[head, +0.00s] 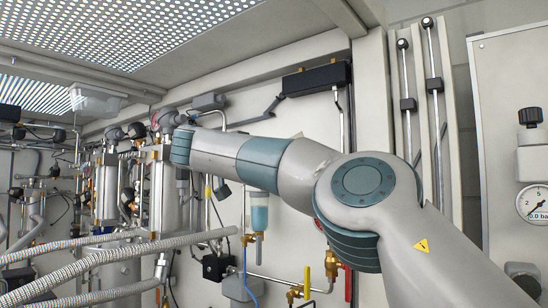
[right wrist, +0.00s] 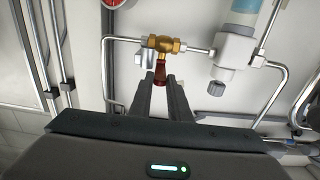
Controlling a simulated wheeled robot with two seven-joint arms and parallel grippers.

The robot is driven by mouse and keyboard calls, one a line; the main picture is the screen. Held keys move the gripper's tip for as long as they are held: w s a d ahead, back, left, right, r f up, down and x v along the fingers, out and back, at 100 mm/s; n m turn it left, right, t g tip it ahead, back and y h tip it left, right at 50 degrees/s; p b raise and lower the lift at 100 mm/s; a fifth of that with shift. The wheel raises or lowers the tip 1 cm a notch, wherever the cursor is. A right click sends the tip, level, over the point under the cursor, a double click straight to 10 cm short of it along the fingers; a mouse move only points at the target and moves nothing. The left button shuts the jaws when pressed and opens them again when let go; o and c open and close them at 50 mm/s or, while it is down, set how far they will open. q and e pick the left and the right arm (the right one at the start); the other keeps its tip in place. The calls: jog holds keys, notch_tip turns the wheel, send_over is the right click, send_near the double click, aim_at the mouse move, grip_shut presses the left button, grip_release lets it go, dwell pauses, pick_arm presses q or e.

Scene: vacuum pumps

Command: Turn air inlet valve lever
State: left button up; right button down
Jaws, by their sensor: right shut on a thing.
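In the right wrist view a brass valve (right wrist: 165,44) sits on a thin metal pipe, with a short dark red lever (right wrist: 160,69) standing out from it towards me. My right gripper (right wrist: 162,79) is shut on this lever, its two dark fingers on either side of the lever's end. In the head view my right arm reaches across from the lower right, and its gripper is hidden. There, brass valves (head: 332,262) with red and yellow levers show low in the middle; I cannot tell which one is held. My left gripper is in neither view.
A filter with a blue bowl (right wrist: 246,14) and grey body stands right of the valve. Bent pipes (right wrist: 274,92) run close on both sides. Ribbed hoses (head: 130,249) cross the lower left of the head view. A pressure gauge (head: 535,203) is at far right.

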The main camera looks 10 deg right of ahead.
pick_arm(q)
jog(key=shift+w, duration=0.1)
pick_arm(e)
jog(key=c, duration=1.7)
grip_release()
jog(key=shift+w+a, duration=0.1)
jog(key=shift+o, duration=0.2)
